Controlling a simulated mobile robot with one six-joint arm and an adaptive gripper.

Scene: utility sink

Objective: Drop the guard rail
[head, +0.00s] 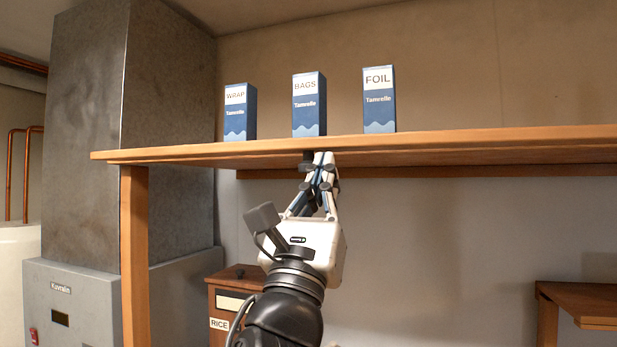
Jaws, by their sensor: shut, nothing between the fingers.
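No part stands out clearly as a guard rail. A wooden shelf (200,153) runs across the view, with a long wooden strip (450,171) under it toward the back. My gripper (322,156) points up at the underside of the shelf's front edge, near its middle. Its fingers are shut with nothing between them. A small dark piece shows by the fingertips; I cannot tell whether it belongs to the shelf or the gripper. Whether the tips touch the shelf is unclear.
Blue and white boxes marked WRAP (240,112), BAGS (309,104) and FOIL (379,99) stand upright on the shelf. A wooden post (135,250) supports its left end. A wooden RICE box (228,290) is below, and a lower wooden surface (585,300) is at right.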

